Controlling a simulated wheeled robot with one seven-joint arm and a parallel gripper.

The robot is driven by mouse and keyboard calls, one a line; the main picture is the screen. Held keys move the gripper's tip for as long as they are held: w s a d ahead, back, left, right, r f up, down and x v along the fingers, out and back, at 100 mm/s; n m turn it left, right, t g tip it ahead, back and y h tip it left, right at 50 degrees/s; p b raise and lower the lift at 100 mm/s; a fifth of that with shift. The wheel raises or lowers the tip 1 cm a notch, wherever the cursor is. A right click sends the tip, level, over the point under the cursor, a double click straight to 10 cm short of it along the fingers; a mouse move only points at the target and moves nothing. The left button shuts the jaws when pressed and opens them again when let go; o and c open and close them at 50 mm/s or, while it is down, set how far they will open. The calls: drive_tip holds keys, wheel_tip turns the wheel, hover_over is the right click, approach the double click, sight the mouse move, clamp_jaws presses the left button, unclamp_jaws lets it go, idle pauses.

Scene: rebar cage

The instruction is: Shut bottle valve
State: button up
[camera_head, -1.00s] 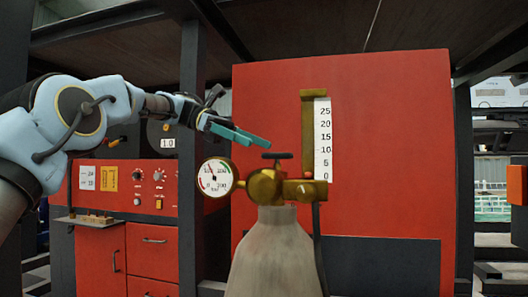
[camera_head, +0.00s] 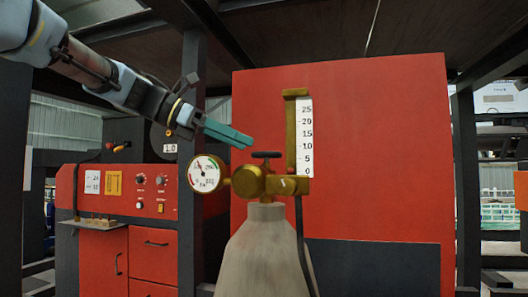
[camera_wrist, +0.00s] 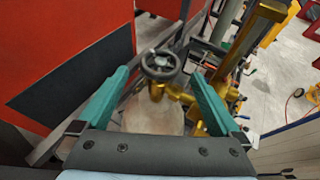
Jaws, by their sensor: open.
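The grey gas bottle (camera_head: 264,255) stands upright in the middle of the head view, with a brass regulator (camera_head: 250,183) on top. Its valve is a small dark handwheel (camera_head: 266,155) above the brass body. In the wrist view the round black handwheel (camera_wrist: 161,64) lies between and beyond the two teal fingers, with the bottle (camera_wrist: 152,114) below it. My gripper (camera_head: 248,140) is open and empty, just above and left of the handwheel in the head view, pointing down to the right. No contact with the handwheel shows.
A round pressure gauge (camera_head: 206,174) sticks out left of the regulator, and a brass flow tube with a scale (camera_head: 304,135) rises at its right. A large red panel (camera_head: 375,160) stands behind. A red control cabinet (camera_head: 125,240) is at the left. A dark hose runs down beside the bottle.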

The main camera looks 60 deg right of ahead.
sight(268, 153)
drive_tip(key=p+x, duration=0.2)
drive_tip(key=x, duration=0.5)
drive_tip(key=shift+s+d+f, duration=0.15)
drive_tip(key=shift+c, duration=0.2)
drive_tip(key=c, duration=1.1)
drive_tip(key=shift+m+g+y, duration=0.3)
drive_tip(key=shift+m+y, duration=0.1)
drive_tip(key=m+g+y, duration=0.2)
drive_tip(key=m+y, duration=0.1)
drive_tip(key=m, duration=0.1)
drive_tip(key=shift+g+y, duration=0.3)
drive_tip(key=shift+y, duration=0.1)
drive_tip(key=shift+m+g+y, duration=0.5)
drive_tip(key=shift+m+y, duration=0.9)
drive_tip(key=shift+y, duration=0.1)
drive_tip(key=shift+m+y, duration=1)
drive_tip(key=shift+y, duration=0.2)
